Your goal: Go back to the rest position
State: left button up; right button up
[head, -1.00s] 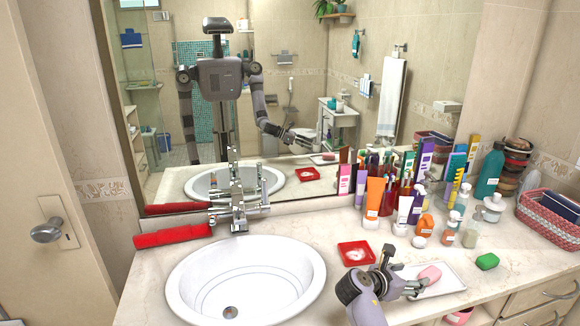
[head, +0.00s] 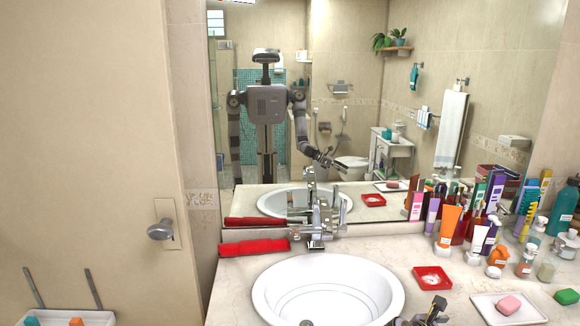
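My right gripper (head: 432,312) shows only in part at the bottom edge, between the sink (head: 328,290) and a white soap tray (head: 509,309). Its fingers are too small and cut off to tell whether they are open. It is apart from the pink soap (head: 508,305), which lies on the tray. My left gripper is out of view. The mirror (head: 345,100) shows my reflection (head: 268,105), with one forearm bent forward and the other arm hanging down at the left.
A red soap dish (head: 433,278) lies right of the sink, near the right gripper. Several bottles and tubes (head: 450,225) stand behind it. A green soap (head: 567,296) lies far right. The faucet (head: 318,215) rises behind the sink. A door handle (head: 162,230) is at left.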

jog(key=s+a+f+m+y, duration=0.3)
jog(key=s+a+f+m, duration=0.15)
jog(key=s, duration=0.35)
jog(key=s+a+f+m+y, duration=0.3)
jog(key=s+f+m, duration=0.25)
jog(key=s, duration=0.35)
jog(key=s+a+r+m+g+y, duration=0.1)
jog(key=s+a+r+m+y, duration=0.15)
jog(key=s+a+m, duration=0.4)
jog(key=s+a+r+m+y, duration=0.1)
jog(key=s+a+m+y, duration=0.25)
jog(key=s, duration=0.55)
jog(key=s+f+n+g+b, duration=0.1)
jog(key=s+f+g+b, duration=0.2)
jog(key=f, duration=2.9)
pick_arm(q)
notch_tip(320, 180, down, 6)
jog(key=b, duration=0.3)
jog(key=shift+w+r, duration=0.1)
pick_arm(e)
jog(key=s+d+f, duration=0.2)
jog(key=s+f, duration=1.4)
jog(key=shift+f, duration=0.3)
